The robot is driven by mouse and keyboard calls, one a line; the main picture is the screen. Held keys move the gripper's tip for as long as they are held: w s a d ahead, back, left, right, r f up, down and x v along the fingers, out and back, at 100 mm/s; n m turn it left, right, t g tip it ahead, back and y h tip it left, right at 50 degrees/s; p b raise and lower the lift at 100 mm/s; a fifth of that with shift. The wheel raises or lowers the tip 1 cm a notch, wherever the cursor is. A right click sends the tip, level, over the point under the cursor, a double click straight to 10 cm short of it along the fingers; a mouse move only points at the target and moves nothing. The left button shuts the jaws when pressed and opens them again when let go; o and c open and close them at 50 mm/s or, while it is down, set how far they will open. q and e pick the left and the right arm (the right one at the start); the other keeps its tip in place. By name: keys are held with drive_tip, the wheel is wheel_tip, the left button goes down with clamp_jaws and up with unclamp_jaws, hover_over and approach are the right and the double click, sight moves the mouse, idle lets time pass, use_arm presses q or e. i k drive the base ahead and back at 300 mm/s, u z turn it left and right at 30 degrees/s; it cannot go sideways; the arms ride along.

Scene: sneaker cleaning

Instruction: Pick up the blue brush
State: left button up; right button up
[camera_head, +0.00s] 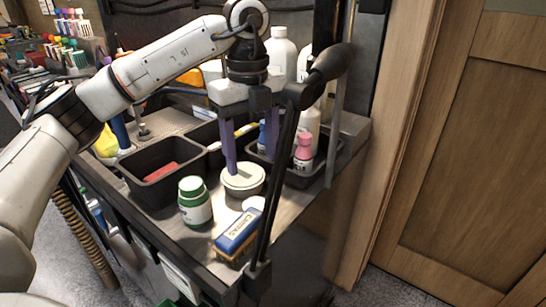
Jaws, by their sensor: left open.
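The blue brush (238,231) lies near the front right edge of the cart top. It has a blue block top with pale lettering and tan bristles below. My left gripper (250,160) points down, its two purple fingers apart and nothing seen between them. It is behind the brush in the picture, over or just behind a round jar with a pale lid (242,179). I cannot tell whether a finger touches the lid. My right gripper is not in view.
A green-capped jar (194,205) stands left of the brush. Dark bins (139,190) hold a red item, bottles and a pink-capped bottle (304,148). A black upright bar (274,190) with a handle stands close to the brush's right. White bottles stand behind.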

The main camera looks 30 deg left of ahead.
sight(233, 243)
drive_tip(key=k, duration=1)
